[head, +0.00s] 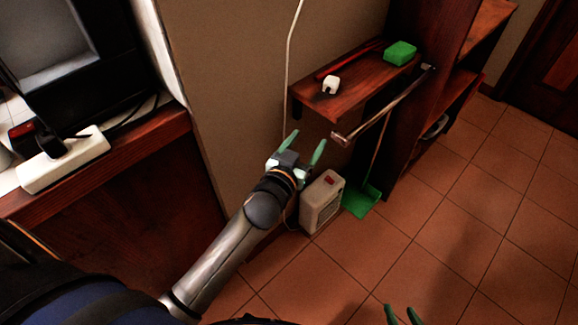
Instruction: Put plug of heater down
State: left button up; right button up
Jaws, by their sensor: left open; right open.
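The heater (322,203) is a small beige box with a red switch on top, standing on the tiled floor by the wall. A small white plug-like piece (330,85) lies on the wooden shelf (352,92), near its left end. My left gripper (307,145) is open, with green fingers apart, in front of the wall. In the picture it is below the shelf and above the heater; I see nothing between its fingers. My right gripper (403,315) shows only its green fingertips at the bottom edge, apart from each other. The heater's cord is mostly hidden behind my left arm.
A green sponge-like block (400,53) and a red stick lie on the shelf. A long-handled tool (342,138) and a green dustpan (362,200) are beside the shelf unit. A white power strip (62,160) lies on the left counter. The floor at right is clear.

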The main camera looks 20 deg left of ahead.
pick_arm(q)
jog(key=s+d+f+m+g+h, duration=0.1)
jog(key=s+f+g, duration=0.2)
jog(key=s+f, duration=0.5)
jog(key=s+d+f+m+g+h, duration=0.1)
jog(key=s+f+g, duration=0.3)
jog(key=s+f, duration=0.4)
jog(key=s+d+h, duration=0.1)
jog(key=s, duration=0.5)
jog(key=shift+s+d+f+m, duration=0.15)
jog(key=shift+d+f+m, duration=0.05)
jog(key=shift+f+m, duration=0.15)
pick_arm(e)
jog(key=shift+a, duration=0.1)
pick_arm(q)
notch_tip(320, 180, up, 13)
jog(key=s+a+p, duration=0.1)
jog(key=a+p, duration=0.2)
jog(key=p, duration=1.4)
jog(key=shift+s+n+y, duration=0.15)
jog(key=shift+n+y, duration=0.25)
jog(key=shift+n, duration=0.05)
pick_arm(e)
notch_tip(320, 180, up, 13)
jog(key=s+d, duration=0.1)
jog(key=d, duration=0.2)
jog(key=shift+s+m+h, duration=0.3)
jog(key=shift+m+h, duration=0.1)
